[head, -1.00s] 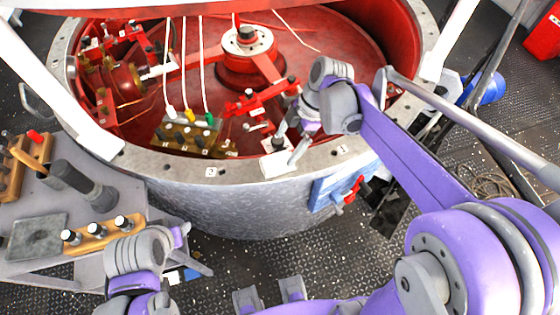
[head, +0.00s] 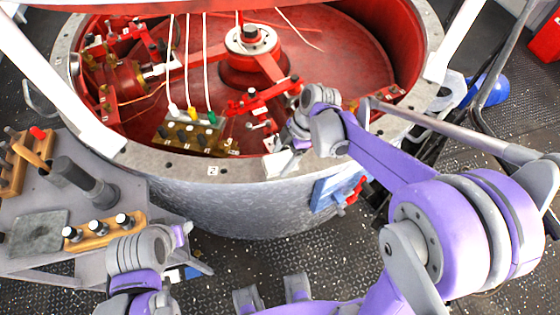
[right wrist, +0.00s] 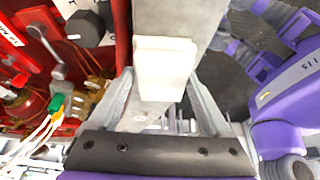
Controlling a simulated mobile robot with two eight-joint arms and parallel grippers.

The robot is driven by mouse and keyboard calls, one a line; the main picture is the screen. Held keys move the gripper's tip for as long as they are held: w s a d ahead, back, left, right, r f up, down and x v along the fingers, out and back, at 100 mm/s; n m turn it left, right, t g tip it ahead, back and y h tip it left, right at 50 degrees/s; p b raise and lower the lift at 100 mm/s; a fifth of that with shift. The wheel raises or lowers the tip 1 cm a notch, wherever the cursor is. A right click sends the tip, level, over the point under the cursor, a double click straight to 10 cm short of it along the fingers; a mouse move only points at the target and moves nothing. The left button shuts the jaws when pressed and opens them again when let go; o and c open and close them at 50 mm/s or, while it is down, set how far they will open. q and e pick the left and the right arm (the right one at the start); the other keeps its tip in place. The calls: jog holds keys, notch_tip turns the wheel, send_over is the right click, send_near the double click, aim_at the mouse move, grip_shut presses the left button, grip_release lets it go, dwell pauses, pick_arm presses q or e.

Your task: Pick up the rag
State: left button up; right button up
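The rag (head: 277,166) is a small white folded piece lying on the grey rim of the round tank, at its near side in the head view. In the right wrist view the rag (right wrist: 165,68) shows as a pale block on the rim. My right gripper (right wrist: 163,82) is open, with one finger on each side of the rag's near part. I cannot tell whether the fingers touch it. In the head view my right gripper (head: 290,150) is at the rim by the rag, partly hidden by its wrist. My left arm is low at the left, its fingers unclear.
The tank's rim (head: 190,166) curves around a red interior with a central hub (head: 250,40), a brass terminal block (head: 190,136) and cables. A grey side table (head: 120,200) with tools stands left. A blue box (head: 332,192) with a red handle is on the tank's outer wall.

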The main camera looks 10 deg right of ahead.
aim_at(282, 159)
jog(key=c, duration=1)
notch_tip(282, 159, up, 10)
jog(key=shift+r+p, duration=0.1)
jog(key=shift+p, duration=0.3)
jog(key=shift+c, duration=0.2)
